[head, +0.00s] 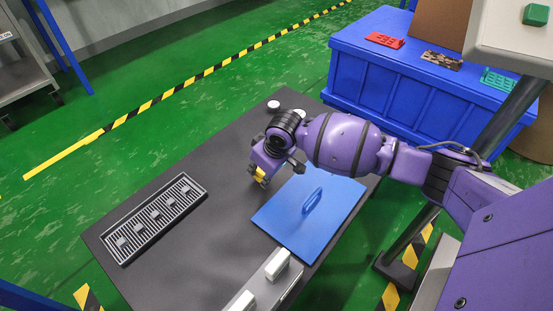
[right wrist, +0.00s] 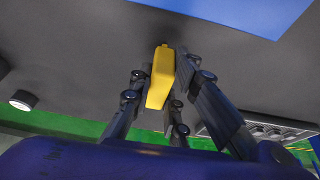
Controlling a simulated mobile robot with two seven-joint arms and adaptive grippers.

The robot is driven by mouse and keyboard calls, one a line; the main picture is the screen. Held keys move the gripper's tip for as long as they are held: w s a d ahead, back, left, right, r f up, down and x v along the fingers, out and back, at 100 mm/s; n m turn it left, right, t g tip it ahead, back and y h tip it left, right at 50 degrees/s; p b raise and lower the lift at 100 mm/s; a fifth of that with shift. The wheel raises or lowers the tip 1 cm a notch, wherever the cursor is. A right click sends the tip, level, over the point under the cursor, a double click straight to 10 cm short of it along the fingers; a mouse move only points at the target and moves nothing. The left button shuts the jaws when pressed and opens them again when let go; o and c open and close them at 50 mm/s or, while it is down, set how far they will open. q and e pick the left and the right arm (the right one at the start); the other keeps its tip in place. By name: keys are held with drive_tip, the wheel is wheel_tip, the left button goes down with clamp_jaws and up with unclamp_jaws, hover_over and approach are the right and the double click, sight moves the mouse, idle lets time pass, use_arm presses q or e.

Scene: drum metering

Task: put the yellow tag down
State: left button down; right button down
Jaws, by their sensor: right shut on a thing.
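The yellow tag (head: 260,174) is small and partly hidden by my right gripper in the head view. In the right wrist view the tag (right wrist: 161,80) is a long yellow piece between the fingers. My right gripper (head: 264,178) is shut on it, pointing down over the dark table (head: 215,160), left of the blue panel. The fingers (right wrist: 163,84) also show on both sides of the tag in the right wrist view. I cannot tell whether the tag touches the table. My left gripper is not in view.
A blue panel with a handle (head: 285,215) lies right of the gripper. A slatted tray (head: 128,253) with several grey blocks lies left. White round pieces (head: 273,104) stand at the back edge, white blocks (head: 277,263) at the front. Between tray and gripper the table is clear.

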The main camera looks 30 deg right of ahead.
drive_tip(key=c, duration=1.7)
unclamp_jaws()
drive_tip(key=shift+o, duration=0.2)
drive_tip(key=shift+r, duration=0.3)
drive_tip(key=p+v, duration=0.5)
drive_tip(key=v, duration=0.6)
drive_tip(key=shift+s+r, duration=0.15)
drive_tip(key=shift+r, duration=0.15)
